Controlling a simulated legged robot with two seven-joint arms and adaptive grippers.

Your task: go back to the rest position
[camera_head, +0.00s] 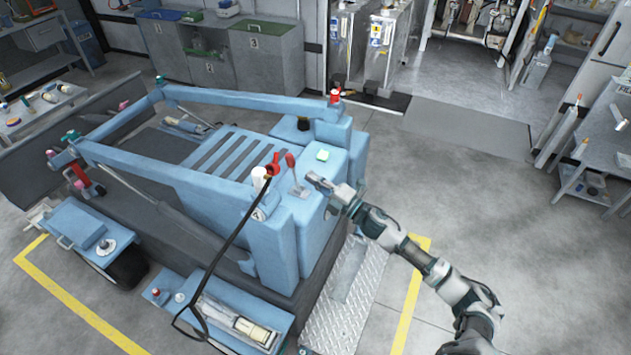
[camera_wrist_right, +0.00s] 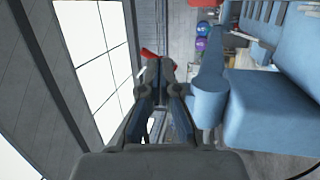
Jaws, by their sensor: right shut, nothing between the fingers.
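My right gripper (camera_head: 318,181) is at the end of my right arm, which comes in from the lower right in the head view. It is over the near right end of a blue machine (camera_head: 340,160), close to a red-handled lever (camera_head: 291,162). In the right wrist view its fingers (camera_wrist_right: 159,68) are together with nothing visible between them. A red thing (camera_wrist_right: 149,53) shows just behind the fingertips there; I cannot tell which part it is. The blue machine fills the right side of that view (camera_wrist_right: 270,110). My left gripper is in neither view.
A black hose (camera_head: 228,245) hangs from a red nozzle (camera_head: 273,166) beside a white cylinder (camera_head: 260,178). A tread plate (camera_head: 345,300) lies below my arm. Grey cabinets (camera_head: 268,65) stand at the back and a bench (camera_head: 607,140) at the right. Open floor (camera_head: 470,190) lies right of the machine.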

